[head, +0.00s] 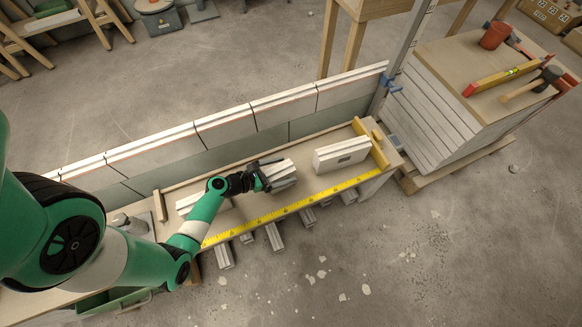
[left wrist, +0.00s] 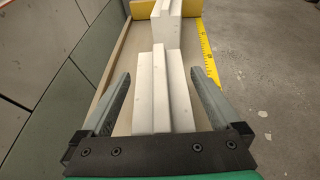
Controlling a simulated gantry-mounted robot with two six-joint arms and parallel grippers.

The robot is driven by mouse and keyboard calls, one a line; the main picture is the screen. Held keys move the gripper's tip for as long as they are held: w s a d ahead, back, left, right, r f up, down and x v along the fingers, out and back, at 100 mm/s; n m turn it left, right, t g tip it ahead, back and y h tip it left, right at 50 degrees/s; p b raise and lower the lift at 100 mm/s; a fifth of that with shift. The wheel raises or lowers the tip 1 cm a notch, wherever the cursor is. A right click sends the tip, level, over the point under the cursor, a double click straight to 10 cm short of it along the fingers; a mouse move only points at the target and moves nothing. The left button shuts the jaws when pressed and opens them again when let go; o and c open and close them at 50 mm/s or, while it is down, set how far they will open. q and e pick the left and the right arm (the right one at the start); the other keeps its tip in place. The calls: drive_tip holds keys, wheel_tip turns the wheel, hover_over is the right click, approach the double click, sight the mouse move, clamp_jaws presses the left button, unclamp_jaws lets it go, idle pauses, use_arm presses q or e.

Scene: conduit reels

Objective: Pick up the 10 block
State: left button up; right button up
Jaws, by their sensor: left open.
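A white block (head: 285,177) lies on the narrow wooden bench (head: 312,190), partly hidden by my left gripper (head: 267,174). In the left wrist view this block (left wrist: 165,90) has a stepped top and lies between the two fingers of my left gripper (left wrist: 160,78). The fingers are open, with a gap on each side of the block. A pale block (head: 188,204) lies left of my gripper. I cannot read a 10 on any block.
A panelled low wall (head: 225,128) runs along the bench's back. A yellow stop (head: 369,143) closes its right end, and a yellow tape (head: 290,208) lines its front. Short grey pieces (head: 274,237) stick out below. A stacked pallet (head: 450,110) with tools stands right.

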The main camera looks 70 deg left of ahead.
use_arm(q)
drive_tip(key=shift+w+d, duration=0.1)
drive_tip(key=shift+w, duration=0.15)
drive_tip(key=shift+s+f, duration=0.1)
drive_tip(key=shift+s, duration=0.2)
drive_tip(key=shift+s+d, duration=0.1)
drive_tip(key=shift+s, duration=0.3)
drive_tip(key=shift+c, duration=2)
drive_tip(key=shift+w, duration=0.25)
drive_tip(key=c, duration=0.5)
drive_tip(key=shift+s, duration=0.1)
clamp_jaws()
